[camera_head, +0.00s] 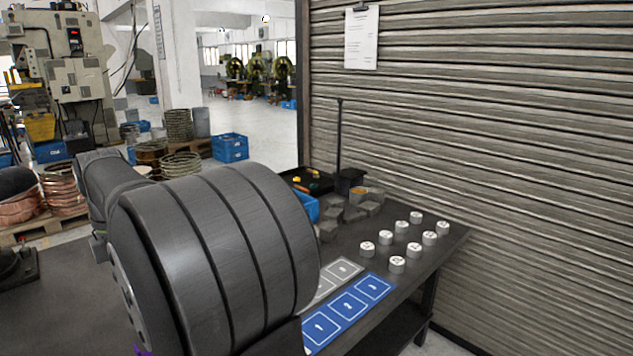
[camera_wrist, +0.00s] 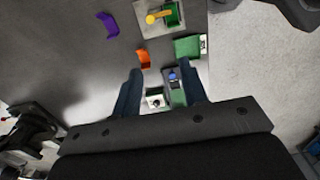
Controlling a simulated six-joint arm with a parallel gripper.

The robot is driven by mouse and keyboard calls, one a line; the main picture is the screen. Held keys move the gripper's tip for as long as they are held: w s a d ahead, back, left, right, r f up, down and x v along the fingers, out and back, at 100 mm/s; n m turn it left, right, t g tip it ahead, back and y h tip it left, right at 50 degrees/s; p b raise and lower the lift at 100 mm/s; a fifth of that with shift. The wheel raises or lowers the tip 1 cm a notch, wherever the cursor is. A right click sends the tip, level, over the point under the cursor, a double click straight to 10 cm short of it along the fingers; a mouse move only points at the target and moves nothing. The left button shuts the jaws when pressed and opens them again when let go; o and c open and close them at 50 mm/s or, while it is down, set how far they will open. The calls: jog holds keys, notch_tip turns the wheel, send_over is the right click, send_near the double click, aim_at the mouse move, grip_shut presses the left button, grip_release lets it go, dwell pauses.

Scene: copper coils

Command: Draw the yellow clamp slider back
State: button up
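In the wrist view, a small yellow part (camera_wrist: 153,18), which looks like the clamp slider, lies on a light grey plate (camera_wrist: 146,30) at the top of the picture. A green block (camera_wrist: 172,14) stands at its right. My gripper (camera_wrist: 160,73) is open, its two dark fingers apart and pointing toward the top of the picture. The yellow part is beyond the fingertips and apart from them. I see nothing gripped. In the head view, my own large dark arm link fills the foreground, and neither the yellow part nor my gripper shows.
An orange bracket (camera_wrist: 143,59) and a purple bracket (camera_wrist: 107,25) lie near the plate. Green blocks (camera_wrist: 188,47) lie beside and between the fingers. In the head view, the bench has blue numbered squares (camera_head: 347,309), several white cylinders (camera_head: 397,264) and a dark tray (camera_head: 306,181).

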jog(key=c, duration=0.7)
jog(key=shift+w+f, duration=0.1)
grip_shut()
jog(key=w+d+f+n+t, duration=0.7)
jog(key=w+f+t, duration=0.2)
jog(key=w+f, duration=0.1)
jog(key=s+f+n+g+y, duration=0.4)
jog(key=s+f+n+y, duration=0.3)
jog(key=s+f+n, duration=0.6)
jog(key=shift+s+a+x, duration=0.1)
jog(key=shift+s+x, duration=0.05)
jog(key=shift+x, duration=1.35)
jog(key=shift+s+a+x, duration=0.1)
jog(key=shift+s+x, duration=0.05)
jog(key=shift+x, duration=1.35)
jog(key=shift+s+a+x, duration=0.15)
jog(key=shift+x, duration=1.4)
